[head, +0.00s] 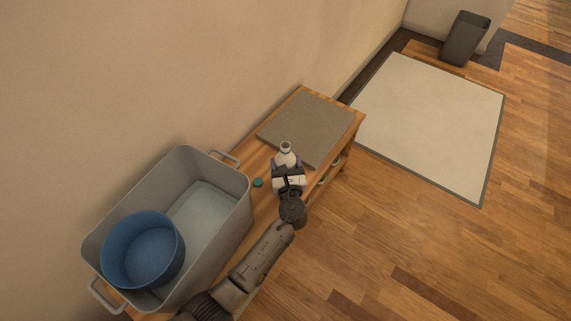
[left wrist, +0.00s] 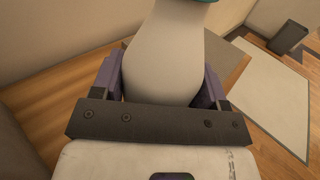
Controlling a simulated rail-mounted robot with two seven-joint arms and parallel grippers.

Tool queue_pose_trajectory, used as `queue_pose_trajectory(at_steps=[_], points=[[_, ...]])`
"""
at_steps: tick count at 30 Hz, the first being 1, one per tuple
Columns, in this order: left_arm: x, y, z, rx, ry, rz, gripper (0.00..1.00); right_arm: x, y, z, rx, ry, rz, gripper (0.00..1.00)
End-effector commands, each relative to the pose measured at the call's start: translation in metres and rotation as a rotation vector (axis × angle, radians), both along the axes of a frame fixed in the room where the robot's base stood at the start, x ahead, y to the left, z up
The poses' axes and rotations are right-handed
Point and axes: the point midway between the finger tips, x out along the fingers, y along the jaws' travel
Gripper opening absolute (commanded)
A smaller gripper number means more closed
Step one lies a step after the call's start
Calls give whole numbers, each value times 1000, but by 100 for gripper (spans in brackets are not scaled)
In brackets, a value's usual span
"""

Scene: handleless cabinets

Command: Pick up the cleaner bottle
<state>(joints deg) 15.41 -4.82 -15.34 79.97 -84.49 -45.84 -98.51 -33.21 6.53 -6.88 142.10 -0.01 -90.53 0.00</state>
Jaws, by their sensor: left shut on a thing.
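The cleaner bottle (head: 286,154) is white with a teal band near its neck. It stands about upright at the wooden bench, between the grey bin and the grey mat. My left gripper (head: 287,169) is shut on the bottle, one finger on each side. In the left wrist view the white bottle (left wrist: 165,55) fills the space between the purple-grey fingers (left wrist: 162,88). Its base is hidden by the gripper, so I cannot tell whether it touches the bench. My right gripper is not in view.
A grey bin (head: 243,187) holding a blue round tub (head: 143,250) stands at the left of the wooden bench (head: 262,163). A grey mat (head: 308,128) covers the bench's far end. A pale rug (head: 432,125) and a dark waste bin (head: 465,38) are beyond.

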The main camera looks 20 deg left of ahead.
Motion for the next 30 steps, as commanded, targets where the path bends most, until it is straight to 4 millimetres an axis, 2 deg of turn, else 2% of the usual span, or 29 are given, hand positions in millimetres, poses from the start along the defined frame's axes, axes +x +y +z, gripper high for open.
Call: queue_pose_trajectory(at_steps=[1, 12, 30], points=[[0, 0, 9, 0, -1, 0, 40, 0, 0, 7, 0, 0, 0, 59], [0, 0, 38, 0, -1, 0, 40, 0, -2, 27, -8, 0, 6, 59], [0, 0, 63, 0, -1, 1, 40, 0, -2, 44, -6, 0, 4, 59]])
